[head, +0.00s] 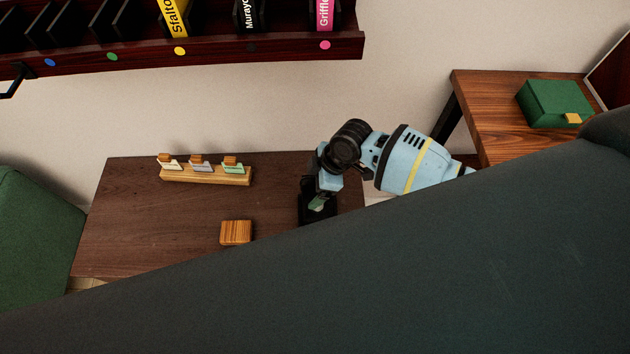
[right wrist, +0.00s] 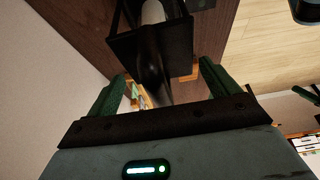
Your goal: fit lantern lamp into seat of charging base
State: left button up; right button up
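The black-framed lantern lamp (right wrist: 178,44), with a pale cylinder inside, fills the top middle of the right wrist view. In the head view a black form at my right gripper (head: 318,205), at the dark table's right end, seems to be the same lamp. In the right wrist view my right gripper (right wrist: 162,75) has its green fingers spread apart. A dark, blurred part of the lamp stands between them, with gaps showing on both sides. I cannot make out the charging base or its seat. My left gripper is not in view.
The dark wooden table (head: 140,225) bears a wooden rack (head: 205,175) with several cards and a wooden block (head: 236,232). A green box (head: 555,103) stands on a side table (head: 490,130). A shelf (head: 220,55) hangs above. A close dark surface blocks the lower head view.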

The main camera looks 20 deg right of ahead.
jog(key=shift+o, duration=1.1)
jog(key=shift+s+f, duration=0.1)
jog(key=shift+f, duration=0.05)
jog(key=p+v, duration=0.1)
jog(key=v, duration=0.6)
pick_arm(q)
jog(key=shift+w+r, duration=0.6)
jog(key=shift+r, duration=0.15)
pick_arm(e)
jog(key=shift+d+r, duration=0.15)
jog(key=shift+r, duration=0.35)
